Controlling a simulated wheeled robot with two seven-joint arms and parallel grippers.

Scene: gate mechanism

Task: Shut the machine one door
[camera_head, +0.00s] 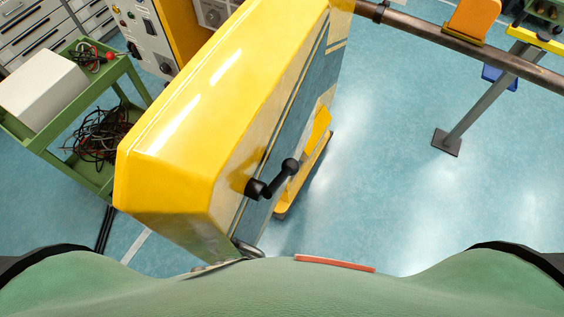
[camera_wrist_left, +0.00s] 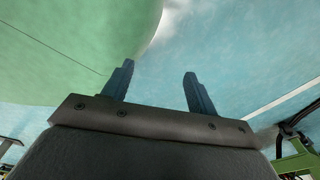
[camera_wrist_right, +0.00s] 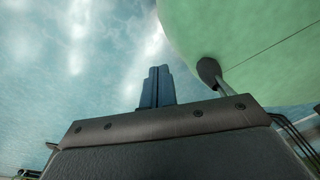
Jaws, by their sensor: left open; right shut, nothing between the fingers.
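A large yellow machine housing (camera_head: 200,110) stands tilted across the left middle of the head view, close to my green body. A black crank-like handle (camera_head: 284,178) sticks out from its blue-grey side face (camera_head: 300,110). I cannot tell which part is the machine one door, or whether it is open. My left gripper (camera_wrist_left: 160,78) is open and empty in the left wrist view, beside my green body. My right gripper (camera_wrist_right: 159,70) is shut with nothing between its fingers in the right wrist view. Neither gripper shows in the head view.
A green cart (camera_head: 100,178) with a white box (camera_head: 42,88) and tangled cables stands at the left. A dark horizontal pipe (camera_head: 470,48) crosses the upper right on a grey post (camera_head: 487,98). A dark knob on a rod (camera_wrist_right: 209,72) is right of my right gripper. Blue floor is clear at right.

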